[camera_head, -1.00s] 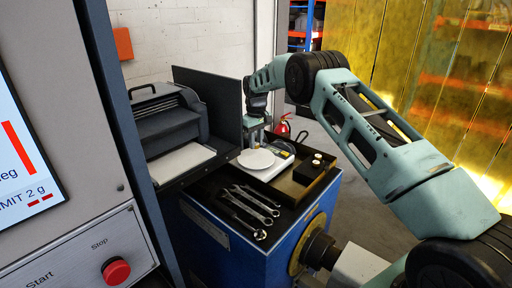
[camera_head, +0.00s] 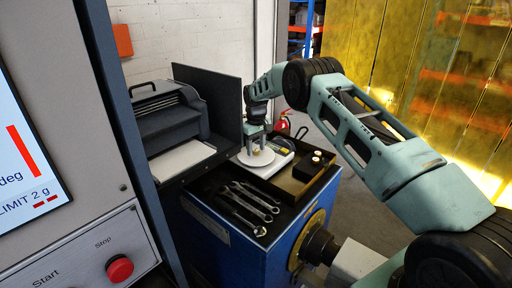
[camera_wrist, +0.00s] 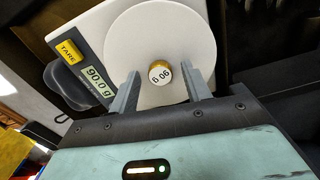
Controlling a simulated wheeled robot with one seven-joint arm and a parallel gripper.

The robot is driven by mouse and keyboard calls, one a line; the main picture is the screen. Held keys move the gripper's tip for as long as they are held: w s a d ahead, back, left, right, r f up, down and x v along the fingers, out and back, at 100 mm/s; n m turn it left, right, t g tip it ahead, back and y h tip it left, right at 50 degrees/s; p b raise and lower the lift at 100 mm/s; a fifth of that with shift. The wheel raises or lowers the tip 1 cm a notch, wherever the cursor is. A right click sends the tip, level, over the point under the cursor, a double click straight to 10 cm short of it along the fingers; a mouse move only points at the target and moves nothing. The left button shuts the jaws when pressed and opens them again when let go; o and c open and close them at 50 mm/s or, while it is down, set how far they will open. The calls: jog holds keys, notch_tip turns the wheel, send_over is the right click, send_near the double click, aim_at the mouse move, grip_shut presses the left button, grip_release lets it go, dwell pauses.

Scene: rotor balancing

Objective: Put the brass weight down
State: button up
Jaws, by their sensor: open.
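The brass weight (camera_wrist: 160,72), with a white top marked "90 g", stands on the round white pan of the scale (camera_wrist: 125,35) in the wrist view. The scale's display reads 90.0 g, beside a yellow TARE button. My gripper (camera_wrist: 160,88) is open, with one finger on each side of the weight and a gap showing around it. In the head view my gripper (camera_head: 256,150) is down over the scale pan (camera_head: 243,160), and the weight shows only as a small speck between the fingers.
A tray (camera_head: 312,190) with a dark block holding small weights (camera_head: 316,158) stands right of the scale. Several wrenches (camera_head: 250,200) lie in front. A dark upright panel (camera_head: 215,100) and a printer-like machine (camera_head: 170,115) stand to the left.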

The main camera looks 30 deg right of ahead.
aim_at(256, 150)
notch_tip(256, 150, up, 12)
jog(key=b, duration=0.4)
jog(key=shift+r, duration=0.2)
dwell(0.5)
